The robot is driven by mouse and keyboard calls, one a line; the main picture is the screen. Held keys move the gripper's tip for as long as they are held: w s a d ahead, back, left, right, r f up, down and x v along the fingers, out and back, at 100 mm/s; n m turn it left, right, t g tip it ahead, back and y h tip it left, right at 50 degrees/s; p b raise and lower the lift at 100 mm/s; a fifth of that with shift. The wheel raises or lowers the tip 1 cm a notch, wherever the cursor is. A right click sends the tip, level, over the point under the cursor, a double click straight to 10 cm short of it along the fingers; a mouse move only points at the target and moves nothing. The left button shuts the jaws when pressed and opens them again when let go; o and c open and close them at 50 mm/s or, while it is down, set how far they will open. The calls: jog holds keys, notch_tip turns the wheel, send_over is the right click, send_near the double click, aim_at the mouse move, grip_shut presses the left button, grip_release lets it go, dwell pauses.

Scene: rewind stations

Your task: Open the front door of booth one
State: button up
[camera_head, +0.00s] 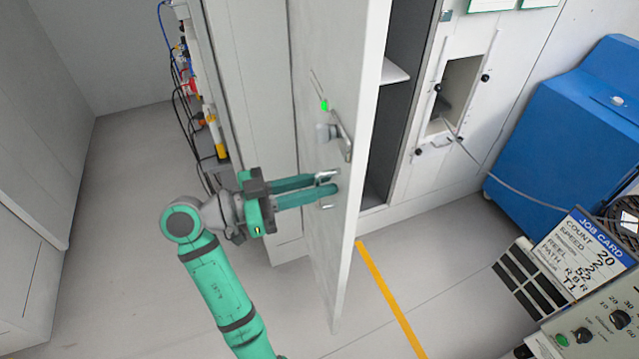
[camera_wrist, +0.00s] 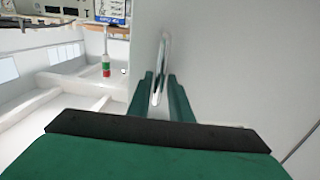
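The front door (camera_head: 330,90) of the booth is a tall pale panel. It stands swung outward, with the dark booth opening visible at its right. A grey latch lever (camera_head: 338,136) with a green light sits on its face. Below is a slim metal pull handle (camera_head: 326,205), which also shows in the wrist view (camera_wrist: 163,55). My gripper (camera_head: 326,182) reaches the door from the left; its two teal fingers (camera_wrist: 160,95) lie on either side of the pull handle and appear closed on it. The exact finger contact is partly hidden.
A blue cabinet (camera_head: 560,130) stands at the right, with a job card (camera_head: 585,250) and a control box (camera_head: 600,325) near the lower right. A yellow floor line (camera_head: 390,300) runs beside the door. Grey floor (camera_head: 110,240) left of my arm is clear. Cables hang behind the arm.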

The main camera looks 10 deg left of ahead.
jog(key=v, duration=1.1)
jog(key=shift+d, duration=0.15)
